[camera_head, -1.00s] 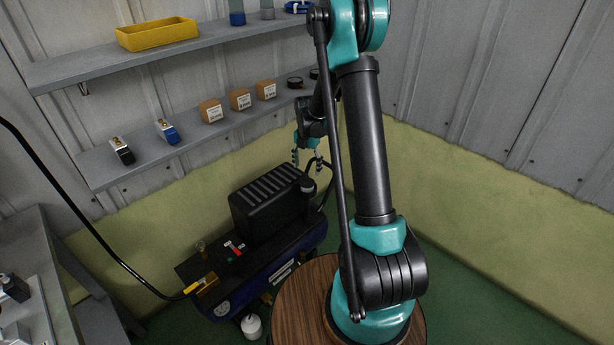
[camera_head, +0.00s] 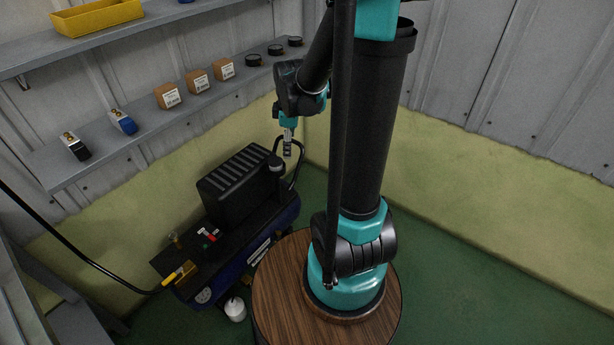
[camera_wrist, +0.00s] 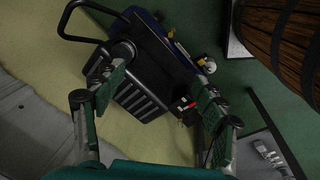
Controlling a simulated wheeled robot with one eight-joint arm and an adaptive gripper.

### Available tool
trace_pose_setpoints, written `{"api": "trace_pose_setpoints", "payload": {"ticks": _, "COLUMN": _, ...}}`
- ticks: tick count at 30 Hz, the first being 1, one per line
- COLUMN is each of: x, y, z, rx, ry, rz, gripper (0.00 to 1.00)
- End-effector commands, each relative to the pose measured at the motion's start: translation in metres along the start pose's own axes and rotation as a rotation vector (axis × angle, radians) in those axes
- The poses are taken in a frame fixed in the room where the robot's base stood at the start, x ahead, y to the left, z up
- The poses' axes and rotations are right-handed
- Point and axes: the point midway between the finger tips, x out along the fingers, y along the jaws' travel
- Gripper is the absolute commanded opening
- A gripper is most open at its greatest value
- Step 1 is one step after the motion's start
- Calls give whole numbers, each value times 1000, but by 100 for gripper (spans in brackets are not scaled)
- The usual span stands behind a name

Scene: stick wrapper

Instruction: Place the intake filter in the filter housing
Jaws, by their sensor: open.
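My gripper (camera_head: 288,148) hangs above the right end of the compressor, empty. In the wrist view my gripper (camera_wrist: 161,72) has its fingers spread wide, with the compressor seen between and beyond them. A short black round part on the compressor (camera_head: 276,163), likely the filter housing, sits at the right end of the black ribbed cover. It also shows in the wrist view (camera_wrist: 123,51), close to the left fingertip in the picture. Several small dark discs lie on the lower shelf, one of them a black disc (camera_head: 254,60); I cannot tell whether any is the intake filter.
The lower shelf (camera_head: 150,135) also carries cardboard boxes (camera_head: 197,81) and two small fittings, blue (camera_head: 123,122) and black (camera_head: 75,146). A yellow bin (camera_head: 97,17) stands on the upper shelf. A wooden barrel (camera_head: 275,300) is beneath my arm. Green floor at right is clear.

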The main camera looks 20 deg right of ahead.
Motion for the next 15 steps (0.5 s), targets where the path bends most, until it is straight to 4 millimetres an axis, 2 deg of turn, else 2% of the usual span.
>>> {"api": "trace_pose_setpoints", "payload": {"ticks": 1, "x": -6, "y": -17, "z": 9, "rx": 116, "ry": 7, "rz": 17, "gripper": 71}}
{"api": "trace_pose_setpoints", "payload": {"ticks": 9, "x": -17, "y": -92, "z": 47, "rx": 768, "ry": 80, "rz": 89, "gripper": 71}}
{"api": "trace_pose_setpoints", "payload": {"ticks": 15, "x": -13, "y": -127, "z": 64, "rx": 1096, "ry": 136, "rz": 110, "gripper": 71}}
